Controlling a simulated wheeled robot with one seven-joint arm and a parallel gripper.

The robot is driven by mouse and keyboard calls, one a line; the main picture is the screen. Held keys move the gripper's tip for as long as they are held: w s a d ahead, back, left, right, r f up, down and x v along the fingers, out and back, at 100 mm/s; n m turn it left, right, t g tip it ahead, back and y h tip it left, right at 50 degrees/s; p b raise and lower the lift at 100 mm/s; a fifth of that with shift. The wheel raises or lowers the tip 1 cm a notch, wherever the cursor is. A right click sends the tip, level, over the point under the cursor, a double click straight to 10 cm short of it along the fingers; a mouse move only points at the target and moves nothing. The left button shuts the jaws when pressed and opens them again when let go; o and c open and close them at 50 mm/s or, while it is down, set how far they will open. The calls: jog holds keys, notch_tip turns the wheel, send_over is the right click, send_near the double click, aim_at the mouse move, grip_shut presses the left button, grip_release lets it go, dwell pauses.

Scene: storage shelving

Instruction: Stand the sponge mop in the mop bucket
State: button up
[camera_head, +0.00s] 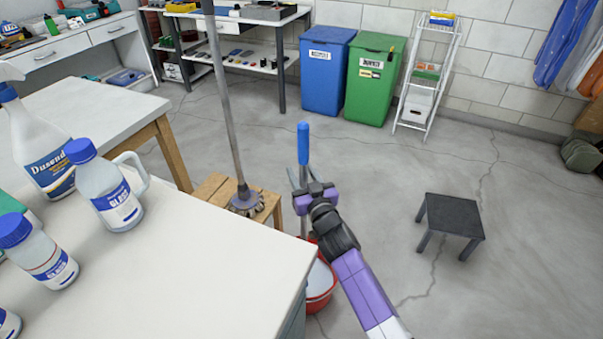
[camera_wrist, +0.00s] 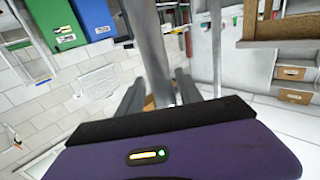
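A blue-ended pole (camera_head: 303,145), which I take for the sponge mop's handle, rises at my gripper (camera_head: 298,177). Its lower end is hidden, so I cannot see a sponge head. In the wrist view a grey pole (camera_wrist: 158,45) runs between my two finger shapes (camera_wrist: 158,88). A small gap shows on its left side; I cannot tell whether the fingers grip it. The red mop bucket (camera_head: 332,285) stands on the floor below my arm, partly hidden by the arm and the table. Whether the pole reaches into it is hidden.
A tall grey pole with a round, knobbly head (camera_head: 244,203) stands on a wooden stool (camera_head: 212,187) left of my gripper. A white table (camera_head: 210,255) with bottles fills the near left. A dark stool (camera_head: 452,215) stands right. The floor between is clear; bins (camera_head: 373,80) stand behind.

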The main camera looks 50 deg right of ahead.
jog(key=shift+f, duration=0.1)
jog(key=shift+s+a, duration=0.15)
jog(key=shift+s, duration=0.2)
jog(key=v, duration=0.7)
jog(key=shift+f, duration=0.3)
jog(key=shift+s, duration=0.15)
